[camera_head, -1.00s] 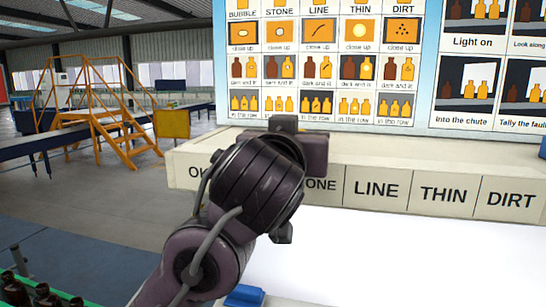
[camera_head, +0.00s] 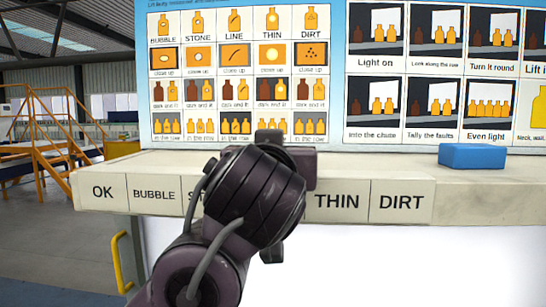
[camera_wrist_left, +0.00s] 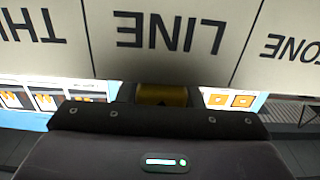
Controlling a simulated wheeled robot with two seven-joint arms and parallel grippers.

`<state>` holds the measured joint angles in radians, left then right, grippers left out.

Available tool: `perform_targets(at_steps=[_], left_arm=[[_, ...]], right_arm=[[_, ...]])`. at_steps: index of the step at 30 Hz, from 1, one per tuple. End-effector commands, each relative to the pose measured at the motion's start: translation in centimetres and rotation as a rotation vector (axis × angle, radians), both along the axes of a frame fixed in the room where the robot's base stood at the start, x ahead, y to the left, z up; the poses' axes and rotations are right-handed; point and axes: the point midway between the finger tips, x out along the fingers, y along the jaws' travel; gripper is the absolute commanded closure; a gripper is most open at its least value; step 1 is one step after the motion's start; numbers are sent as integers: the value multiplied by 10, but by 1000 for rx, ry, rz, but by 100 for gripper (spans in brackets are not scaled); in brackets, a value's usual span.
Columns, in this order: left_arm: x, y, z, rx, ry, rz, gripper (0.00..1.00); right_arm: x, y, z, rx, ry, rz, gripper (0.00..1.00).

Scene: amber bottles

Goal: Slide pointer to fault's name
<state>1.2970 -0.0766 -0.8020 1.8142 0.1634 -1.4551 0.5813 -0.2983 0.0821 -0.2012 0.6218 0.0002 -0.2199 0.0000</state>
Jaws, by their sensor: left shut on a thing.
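A pale strip on the front of the ledge carries the names OK (camera_head: 102,192), BUBBLE (camera_head: 154,195), STONE, LINE, THIN (camera_head: 337,202) and DIRT (camera_head: 402,203). My left gripper (camera_head: 288,165) is at the ledge and covers LINE and most of STONE. The left wrist view shows the names upside down, with LINE (camera_wrist_left: 170,32) in the middle. A brass-yellow piece, seemingly the pointer (camera_wrist_left: 162,95), sits between my left gripper's dark jaws, in line with LINE. The gripper is shut on it. The head view hides the pointer behind the gripper. My right gripper is not in view.
A picture board (camera_head: 335,70) stands behind the ledge, showing fault types and work steps. A blue block (camera_head: 472,157) rests on the ledge at the right. The ledge top (camera_head: 385,163) between the gripper and the block is clear. Yellow stairs (camera_head: 38,150) stand far left.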

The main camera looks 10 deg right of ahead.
Motion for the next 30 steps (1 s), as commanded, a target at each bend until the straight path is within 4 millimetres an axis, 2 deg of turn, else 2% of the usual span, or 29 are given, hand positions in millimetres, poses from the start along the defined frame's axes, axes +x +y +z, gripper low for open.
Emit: perform_targets(at_steps=[1, 6, 16, 24, 30], left_arm=[[0, 0, 0, -1, 0, -1, 65], [0, 0, 0, -1, 0, 0, 45], [-5, 2, -1, -2, -2, -1, 45], [-47, 14, -3, -2, -5, -3, 45], [-70, 22, -1, -2, -2, -2, 45]], right_arm=[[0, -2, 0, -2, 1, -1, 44], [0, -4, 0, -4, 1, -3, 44], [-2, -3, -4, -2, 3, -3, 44], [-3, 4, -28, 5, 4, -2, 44], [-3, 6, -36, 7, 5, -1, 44]])
